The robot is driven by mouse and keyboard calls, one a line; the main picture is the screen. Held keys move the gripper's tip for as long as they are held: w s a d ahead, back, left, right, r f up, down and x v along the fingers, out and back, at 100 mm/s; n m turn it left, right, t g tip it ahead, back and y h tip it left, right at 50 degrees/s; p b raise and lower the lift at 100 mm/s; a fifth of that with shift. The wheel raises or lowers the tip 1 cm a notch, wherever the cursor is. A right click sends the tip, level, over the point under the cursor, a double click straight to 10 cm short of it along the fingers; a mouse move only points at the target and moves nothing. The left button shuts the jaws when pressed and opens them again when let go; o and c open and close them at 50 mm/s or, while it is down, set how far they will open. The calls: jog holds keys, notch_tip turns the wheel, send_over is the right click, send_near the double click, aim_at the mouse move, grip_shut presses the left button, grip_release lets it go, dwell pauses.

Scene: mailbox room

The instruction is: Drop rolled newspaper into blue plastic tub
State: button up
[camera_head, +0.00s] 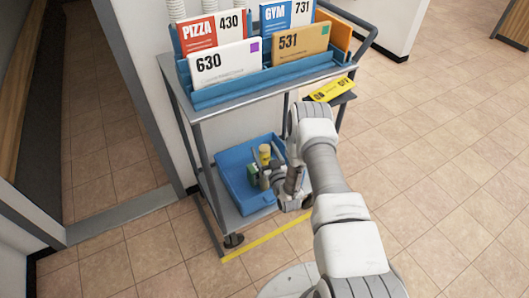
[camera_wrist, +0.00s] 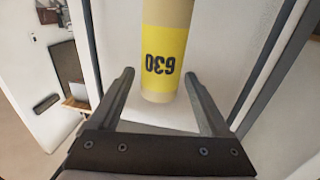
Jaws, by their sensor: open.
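The rolled newspaper (camera_wrist: 163,50) is a cream cylinder with a yellow band. The band reads 630, upside down in the wrist view. My gripper (camera_wrist: 158,82) is open, with the roll's end showing between and beyond its two fingers. No contact with the fingers is clear. In the head view my gripper (camera_head: 269,178) is low, at the right part of the blue plastic tub (camera_head: 232,177). A small yellowish roll (camera_head: 265,152) shows above it there; its lower end is hidden. The tub sits on the cart's lower shelf.
The grey cart (camera_head: 205,110) carries a blue sorter (camera_head: 255,92) with several numbered mail pieces on top. A green item (camera_head: 253,171) shows inside the tub. Open tiled floor (camera_head: 450,150) lies to the right.

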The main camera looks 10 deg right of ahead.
jog(key=s+d+p, duration=0.2)
jog(key=s+p, duration=0.2)
jog(key=s, duration=0.8)
